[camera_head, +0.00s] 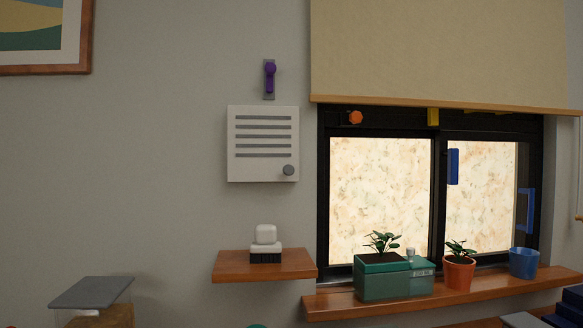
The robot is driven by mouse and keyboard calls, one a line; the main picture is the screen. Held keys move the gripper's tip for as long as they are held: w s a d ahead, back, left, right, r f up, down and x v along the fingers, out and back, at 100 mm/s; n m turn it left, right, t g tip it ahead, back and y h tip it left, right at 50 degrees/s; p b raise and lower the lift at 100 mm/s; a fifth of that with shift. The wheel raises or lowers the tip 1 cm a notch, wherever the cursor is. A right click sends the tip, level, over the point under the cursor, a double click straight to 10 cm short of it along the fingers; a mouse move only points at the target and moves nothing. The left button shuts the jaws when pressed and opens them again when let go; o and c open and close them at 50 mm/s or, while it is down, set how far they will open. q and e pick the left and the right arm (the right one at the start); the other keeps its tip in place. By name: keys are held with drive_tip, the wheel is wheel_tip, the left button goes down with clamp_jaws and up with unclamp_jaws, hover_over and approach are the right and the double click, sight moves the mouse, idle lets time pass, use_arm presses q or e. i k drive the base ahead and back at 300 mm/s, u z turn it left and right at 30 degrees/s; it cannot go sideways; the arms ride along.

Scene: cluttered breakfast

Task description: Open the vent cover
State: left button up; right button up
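The vent cover (263,150) is a white square panel on the grey wall, left of the window. It has several dark horizontal slats and a round grey knob (288,170) at its lower right corner. It looks flush and closed against the wall. Neither my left gripper nor my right gripper shows in the head view.
A purple handle (269,77) is on the wall above the vent. A wooden shelf (225,267) below it holds a white object (266,234). To the right are a dark-framed window (437,190), a blind (440,50) and a sill with plant pots.

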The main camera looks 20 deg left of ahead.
sight(264, 142)
drive_tip(key=z, duration=1.95)
drive_tip(key=k, duration=1)
drive_tip(key=u, duration=0.95)
drive_tip(key=i, duration=0.55)
drive_tip(key=z, duration=0.05)
